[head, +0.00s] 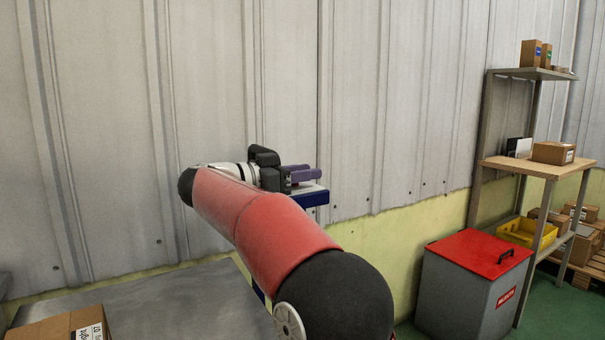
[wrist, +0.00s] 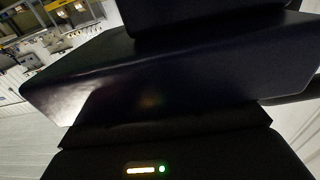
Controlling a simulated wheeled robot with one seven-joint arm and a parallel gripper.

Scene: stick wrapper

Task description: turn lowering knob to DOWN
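The lowering knob cannot be made out in either view. My gripper (head: 312,172) shows in the head view at the end of my red arm, with purple fingers pointing right. The fingers lie close together in this view, and whether there is a gap between them cannot be told. I see nothing clearly held. A dark blue part (head: 312,197) shows just below the fingers, mostly hidden behind my arm. The wrist view is filled by dark, nearly black-blue surfaces very close to the camera, with a lit yellow bar and a green light at the bottom.
A grey metal surface (head: 190,300) lies at the lower left, with a cardboard box (head: 50,328) on it. A grey bin with a red lid (head: 480,250) stands at the right. Shelves (head: 525,163) with boxes and a yellow crate (head: 526,232) are behind it. A corrugated wall closes the back.

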